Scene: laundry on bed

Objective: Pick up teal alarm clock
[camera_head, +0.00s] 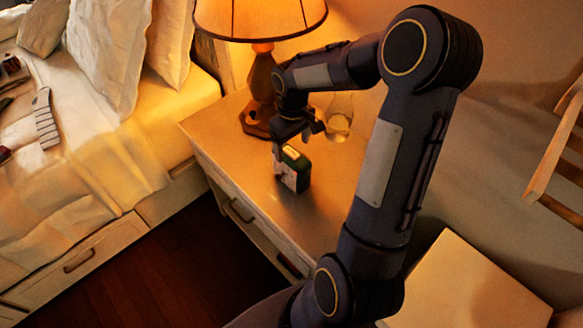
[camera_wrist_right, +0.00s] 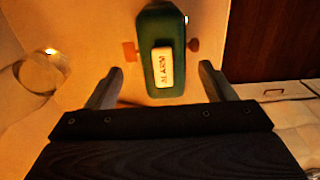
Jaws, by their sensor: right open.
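The teal alarm clock (camera_head: 294,169) stands on the nightstand, below and beside my right gripper in the head view. In the right wrist view the clock (camera_wrist_right: 163,50) shows from above, dark green with a pale button marked ALARM on top. My right gripper (camera_head: 297,132) is open above the nightstand. In the wrist view its two fingers (camera_wrist_right: 158,88) are spread apart, with the clock lying ahead of the gap between them. No finger visibly touches the clock. My left gripper is not in view.
A lit lamp (camera_head: 262,75) stands behind the clock on the nightstand (camera_head: 235,150). A clear glass (camera_head: 339,118) stands just right of my gripper. The bed (camera_head: 95,185) with pillows is at left. The nightstand's front area is clear.

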